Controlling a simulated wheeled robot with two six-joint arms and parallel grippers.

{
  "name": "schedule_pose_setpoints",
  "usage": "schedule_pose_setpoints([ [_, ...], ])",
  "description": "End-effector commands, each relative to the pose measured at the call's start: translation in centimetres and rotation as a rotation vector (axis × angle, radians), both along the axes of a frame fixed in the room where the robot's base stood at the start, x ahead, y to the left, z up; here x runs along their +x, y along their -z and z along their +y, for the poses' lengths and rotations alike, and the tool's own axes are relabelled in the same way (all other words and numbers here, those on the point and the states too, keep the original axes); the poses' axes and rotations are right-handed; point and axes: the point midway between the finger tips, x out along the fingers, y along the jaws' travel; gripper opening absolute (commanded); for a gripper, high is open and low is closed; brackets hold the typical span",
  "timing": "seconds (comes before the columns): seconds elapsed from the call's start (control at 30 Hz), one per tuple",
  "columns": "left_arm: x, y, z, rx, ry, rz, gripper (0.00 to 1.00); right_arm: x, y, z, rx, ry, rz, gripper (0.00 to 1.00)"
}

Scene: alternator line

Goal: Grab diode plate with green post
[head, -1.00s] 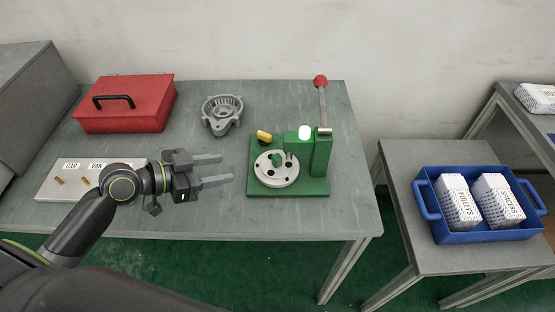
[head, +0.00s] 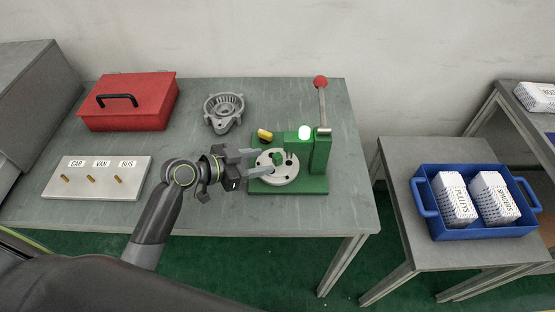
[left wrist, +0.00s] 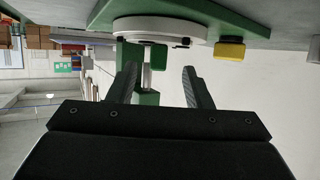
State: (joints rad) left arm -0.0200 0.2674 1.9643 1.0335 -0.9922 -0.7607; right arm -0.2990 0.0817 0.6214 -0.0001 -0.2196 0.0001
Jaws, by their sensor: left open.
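The diode plate (head: 289,176) is a pale round disc with dark holes, lying on the green press fixture (head: 310,187). In the left wrist view the plate (left wrist: 180,28) appears upside down, and green parts and a shiny rod show between the two open fingers (left wrist: 159,72). The fingers hold nothing. Whether a finger touches the plate cannot be told. My right gripper is not in view.
The fixture has a red-knobbed lever (head: 320,83), a white lamp (head: 305,132) and a yellow part (head: 265,135). A grey housing (head: 224,112), a red toolbox (head: 128,103) and a labelled pin board (head: 97,178) share the table. A blue bin (head: 480,236) stands on the right table.

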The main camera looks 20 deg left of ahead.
Motion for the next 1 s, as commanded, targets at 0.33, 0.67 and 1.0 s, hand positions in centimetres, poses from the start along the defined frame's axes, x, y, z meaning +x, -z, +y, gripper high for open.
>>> schedule_pose_setpoints([
  [0.33,2.6,1.0,-2.8,-0.004,-0.001,0.003,0.45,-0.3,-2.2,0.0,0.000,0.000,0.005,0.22],
  [0.67,3.3,1.6,-3.5,-0.001,0.000,0.001,0.45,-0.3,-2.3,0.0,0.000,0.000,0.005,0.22],
  [1.0,3.3,1.6,-3.5,-0.001,0.000,0.001,0.10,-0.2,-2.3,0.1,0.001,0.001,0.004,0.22],
])
